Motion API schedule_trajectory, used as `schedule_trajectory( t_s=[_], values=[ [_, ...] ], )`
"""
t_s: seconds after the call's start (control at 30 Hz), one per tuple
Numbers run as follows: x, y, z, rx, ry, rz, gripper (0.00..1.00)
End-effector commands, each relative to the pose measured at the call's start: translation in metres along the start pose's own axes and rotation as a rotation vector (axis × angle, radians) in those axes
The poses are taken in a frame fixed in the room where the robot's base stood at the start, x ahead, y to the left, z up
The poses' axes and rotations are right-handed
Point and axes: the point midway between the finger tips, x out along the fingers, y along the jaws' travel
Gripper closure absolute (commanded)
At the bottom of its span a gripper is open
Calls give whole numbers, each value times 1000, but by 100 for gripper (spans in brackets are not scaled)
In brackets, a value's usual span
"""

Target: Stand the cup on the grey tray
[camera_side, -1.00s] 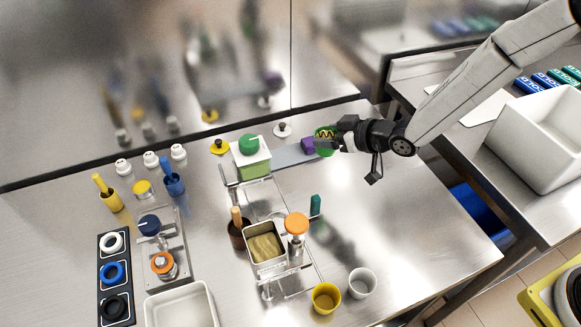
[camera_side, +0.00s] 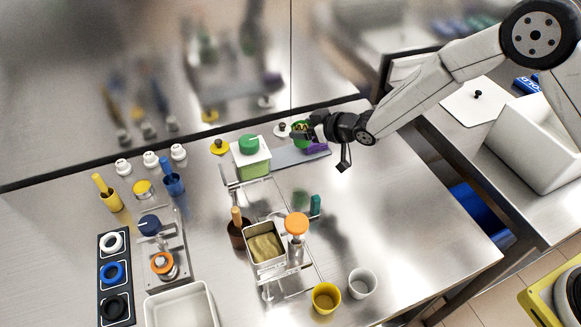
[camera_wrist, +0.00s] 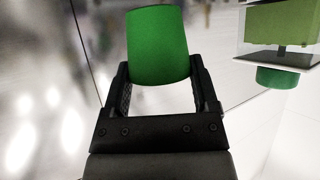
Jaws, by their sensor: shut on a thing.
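The green cup (camera_side: 299,128) is between the fingers of my gripper (camera_side: 308,132), partly hidden by them in the side view. My gripper is shut on it. In the wrist view the cup (camera_wrist: 157,42) fills the space between the two black fingertips. The grey tray (camera_side: 288,160) is a flat strip on the bench at the back, right of the green-topped box. The cup is over or just behind the tray; the gap below it cannot be told. A purple object (camera_side: 317,148) sits at the tray's right end, just below my gripper, partly hidden.
A white and green box with a green knob (camera_side: 250,155) stands left of the tray. White and yellow knobbed lids (camera_side: 219,147) lie near the back wall. A metal rack with an orange knob (camera_side: 296,225) is in front. The bench at right is clear.

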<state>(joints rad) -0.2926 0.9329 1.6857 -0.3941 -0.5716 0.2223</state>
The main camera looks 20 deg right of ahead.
Motion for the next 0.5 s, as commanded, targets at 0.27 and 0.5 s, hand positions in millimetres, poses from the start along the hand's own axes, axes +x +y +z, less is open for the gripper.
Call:
schedule_trajectory(
  t_s=[0.27,0.5],
  values=[
    [34,6,11,-1,-1,-1,82],
    [61,10,22,0,-2,0,82]
  ],
)
